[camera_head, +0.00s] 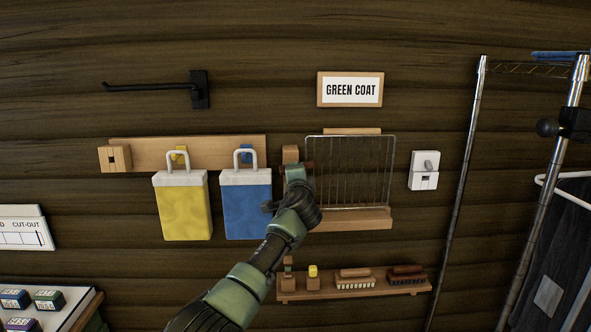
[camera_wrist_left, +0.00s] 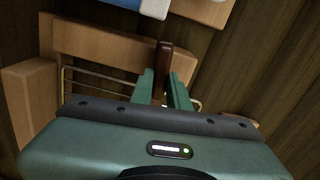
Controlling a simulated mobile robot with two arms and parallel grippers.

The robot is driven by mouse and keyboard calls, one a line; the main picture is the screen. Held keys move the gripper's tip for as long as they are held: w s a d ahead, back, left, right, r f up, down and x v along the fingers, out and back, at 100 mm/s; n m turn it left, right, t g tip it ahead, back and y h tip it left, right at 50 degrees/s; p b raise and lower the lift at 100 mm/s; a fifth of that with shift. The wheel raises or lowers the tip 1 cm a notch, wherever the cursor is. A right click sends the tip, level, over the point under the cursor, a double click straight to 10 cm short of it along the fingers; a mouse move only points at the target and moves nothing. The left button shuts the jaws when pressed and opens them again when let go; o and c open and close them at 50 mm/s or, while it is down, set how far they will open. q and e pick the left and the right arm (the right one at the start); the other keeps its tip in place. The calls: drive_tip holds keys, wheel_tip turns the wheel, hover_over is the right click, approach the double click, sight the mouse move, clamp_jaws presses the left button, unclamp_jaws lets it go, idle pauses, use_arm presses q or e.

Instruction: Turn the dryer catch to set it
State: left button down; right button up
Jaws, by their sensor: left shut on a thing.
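The dryer is a wire rack (camera_head: 352,165) in a wooden frame on the wall, right of centre in the head view. A wooden block stands at its left edge. The dark brown catch (camera_wrist_left: 164,58) shows in the wrist view as a short bar between my green fingers, its free end sticking out past them. My left gripper (camera_head: 298,178) is at the dryer's left side, shut on the catch; it also shows in the wrist view (camera_wrist_left: 165,88). In the head view the gripper hides most of the catch. My right gripper is not in view.
A yellow bag (camera_head: 182,207) and a blue bag (camera_head: 246,205) hang from a peg rail just left of my gripper. A brush shelf (camera_head: 352,290) is below. A white switch (camera_head: 424,171) and a metal rack are to the right. A "GREEN COAT" sign (camera_head: 350,90) is above.

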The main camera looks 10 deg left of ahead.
use_arm(q)
drive_tip(key=shift+a+r+m, duration=0.25)
drive_tip(key=shift+r+m, duration=0.15)
drive_tip(key=c, duration=1.4)
unclamp_jaws()
drive_tip(key=shift+f, duration=0.1)
drive_tip(key=shift+o, duration=0.2)
drive_tip(key=b+v, duration=0.2)
drive_tip(key=v, duration=0.5)
drive_tip(key=shift+s+f, duration=0.2)
drive_tip(key=shift+f, duration=0.05)
